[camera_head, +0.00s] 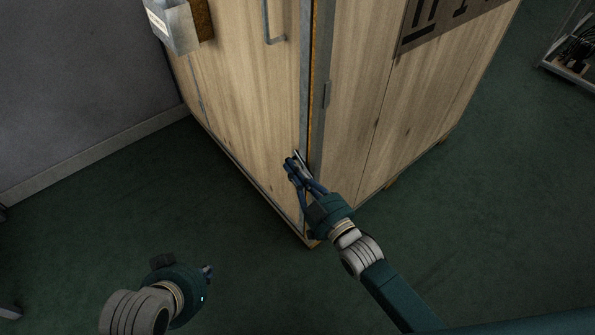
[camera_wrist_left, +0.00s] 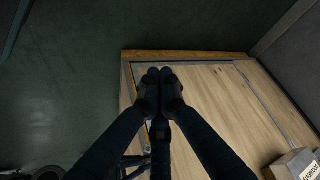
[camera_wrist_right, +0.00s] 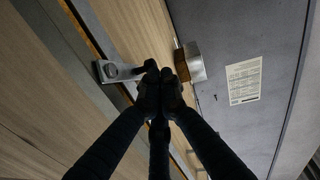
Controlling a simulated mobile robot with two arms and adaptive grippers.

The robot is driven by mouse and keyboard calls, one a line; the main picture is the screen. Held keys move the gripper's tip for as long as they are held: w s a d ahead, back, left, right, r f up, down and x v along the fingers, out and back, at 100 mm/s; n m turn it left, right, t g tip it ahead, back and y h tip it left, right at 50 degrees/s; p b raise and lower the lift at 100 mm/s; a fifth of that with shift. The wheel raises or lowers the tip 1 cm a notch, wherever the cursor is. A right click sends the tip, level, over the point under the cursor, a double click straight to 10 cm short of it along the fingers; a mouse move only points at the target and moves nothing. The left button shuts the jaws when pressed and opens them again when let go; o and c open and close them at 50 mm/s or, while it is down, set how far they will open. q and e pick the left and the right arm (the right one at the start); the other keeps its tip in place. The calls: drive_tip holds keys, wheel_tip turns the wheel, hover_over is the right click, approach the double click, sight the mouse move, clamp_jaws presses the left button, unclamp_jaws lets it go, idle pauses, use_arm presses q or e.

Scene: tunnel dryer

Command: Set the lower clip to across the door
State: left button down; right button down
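The lower clip (camera_wrist_right: 122,71) is a short grey metal bar near the cabinet's front corner. In the right wrist view its round end sits on the metal corner strip, and the bar reaches over the orange-edged gap toward the wooden door (camera_head: 245,100). A dark peg shows near its far end. It is partly hidden by my right gripper (camera_head: 292,164) in the head view. The right gripper's fingers (camera_wrist_right: 161,72) are together, right beside the clip's free end; whether they touch it is unclear. My left gripper (camera_head: 208,271) has its fingertips together (camera_wrist_left: 159,72), empty, away from the cabinet.
An upper clip (camera_head: 326,93) stands upright on the corner strip. The door has a bar handle (camera_head: 275,38). A grey box (camera_head: 173,26) sticks out at the upper left.

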use_arm(q)
drive_tip(key=s+a+f+g+p, duration=0.1)
drive_tip(key=s+g, duration=0.1)
drive_tip(key=s, duration=0.4)
drive_tip(key=shift+s+a+f+g+y, duration=0.15)
drive_tip(key=shift+a+f+g+y, duration=0.15)
drive_tip(key=shift+a+g, duration=0.1)
use_arm(e)
drive_tip(key=shift+w+a+r, duration=0.1)
drive_tip(key=shift+w, duration=0.05)
idle(0.5)
use_arm(q)
drive_tip(key=shift+r+p, duration=0.45)
drive_tip(key=shift+p, duration=0.1)
use_arm(e)
drive_tip(key=shift+w+a, duration=0.15)
use_arm(q)
drive_tip(key=shift+d+r, duration=0.1)
drive_tip(key=shift+r, duration=0.15)
use_arm(e)
drive_tip(key=shift+w+a+f, duration=0.15)
drive_tip(key=shift+w+f, duration=0.1)
drive_tip(key=shift+f, duration=0.25)
idle(0.8)
use_arm(q)
drive_tip(key=shift+r+p, duration=0.1)
drive_tip(key=shift+p, duration=0.3)
use_arm(e)
drive_tip(key=shift+r, duration=0.15)
